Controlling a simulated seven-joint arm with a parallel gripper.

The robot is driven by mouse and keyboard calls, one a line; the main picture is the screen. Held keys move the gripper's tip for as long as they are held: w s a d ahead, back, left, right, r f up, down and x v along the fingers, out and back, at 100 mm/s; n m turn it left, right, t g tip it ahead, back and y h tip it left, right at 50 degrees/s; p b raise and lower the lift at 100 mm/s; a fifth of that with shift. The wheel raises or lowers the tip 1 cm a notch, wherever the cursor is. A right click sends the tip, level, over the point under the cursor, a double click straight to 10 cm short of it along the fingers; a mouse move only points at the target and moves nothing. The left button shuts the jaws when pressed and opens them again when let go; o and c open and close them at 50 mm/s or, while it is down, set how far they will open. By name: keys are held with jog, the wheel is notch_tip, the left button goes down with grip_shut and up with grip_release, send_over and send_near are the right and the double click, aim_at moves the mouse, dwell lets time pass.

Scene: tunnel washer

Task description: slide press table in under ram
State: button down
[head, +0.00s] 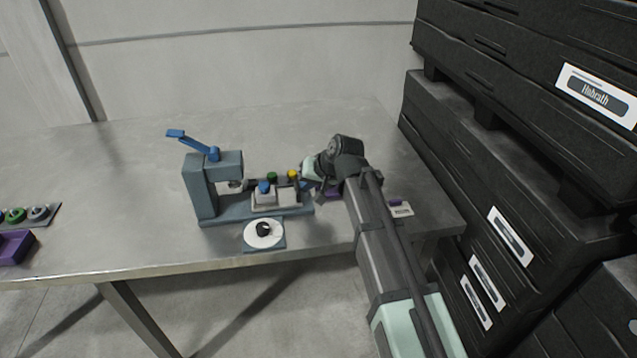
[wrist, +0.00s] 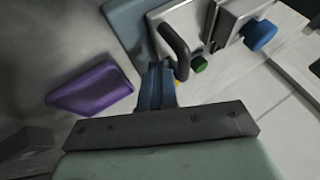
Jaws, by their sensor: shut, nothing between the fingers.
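The press (head: 200,190) is a blue-grey C-frame with a blue lever on top, standing on the workbench. Its ram (head: 236,185) hangs under the head at the right. The pale press table (head: 280,198) sits on the base rail to the right of the ram, out from under it. It carries a blue knob (head: 264,187), also seen in the wrist view (wrist: 261,36). A black handle (wrist: 174,48) stands at the table's near end in the wrist view. My gripper (wrist: 156,82) is shut and empty, close beside this handle; whether they touch is unclear.
A round white dial with a black knob (head: 264,233) sits at the bench's front edge. Black stacked crates (head: 500,150) stand close on the right.

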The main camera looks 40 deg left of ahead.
aim_at(277, 191)
jog(key=s+a, duration=0.5)
jog(key=shift+s+a, duration=0.3)
jog(key=shift+s, duration=0.05)
jog(key=shift+w+d, duration=0.3)
jog(key=shift+d, duration=0.15)
jog(key=shift+w+d, duration=0.45)
jog(key=shift+d, duration=0.2)
jog(key=shift+w+d, duration=0.4)
jog(key=shift+d, duration=0.2)
jog(key=v, duration=1)
jog(key=shift+w+d, duration=0.15)
jog(key=shift+w, duration=0.05)
